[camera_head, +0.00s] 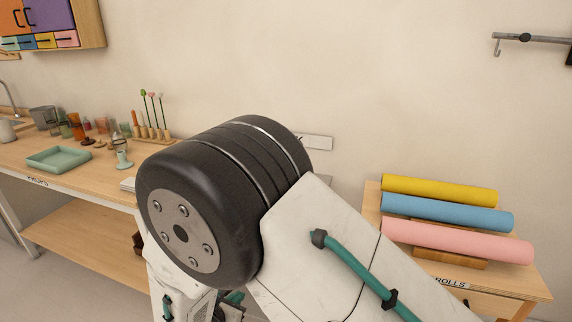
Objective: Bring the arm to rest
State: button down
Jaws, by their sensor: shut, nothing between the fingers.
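My arm (335,250) fills the lower middle of the head view. Its large black joint (225,190) with a bolted grey cap stands in front of the wall, and a white link with a teal cable runs down to the right edge of the picture's bottom. A lower white part of my arm shows below the joint. My gripper is not in view; the big joint and link may hide it.
At the left, a wooden workbench (60,186) holds a green tray (58,160), small cups and a rack of flowers (153,130). At the right, yellow (440,190), blue (448,212) and pink (458,241) rolls lie on a wooden stand. A rail with a hook (530,39) is on the wall.

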jog(key=s+d+r+m+g+h, duration=0.25)
jog(key=d+r+m+g, duration=0.25)
jog(key=d+r+m, duration=0.55)
jog(key=s+d+r+m+g+h, duration=0.2)
jog(key=s+d+r+m+g, duration=0.35)
jog(key=d, duration=0.85)
jog(key=s+d+r+m+y, duration=0.8)
jog(key=s+d+r+m, duration=0.6)
jog(key=d+r, duration=0.3)
jog(key=shift+d+r+m+t+y, duration=0.15)
jog(key=shift+r+m+t+y, duration=0.3)
jog(key=shift+m, duration=0.35)
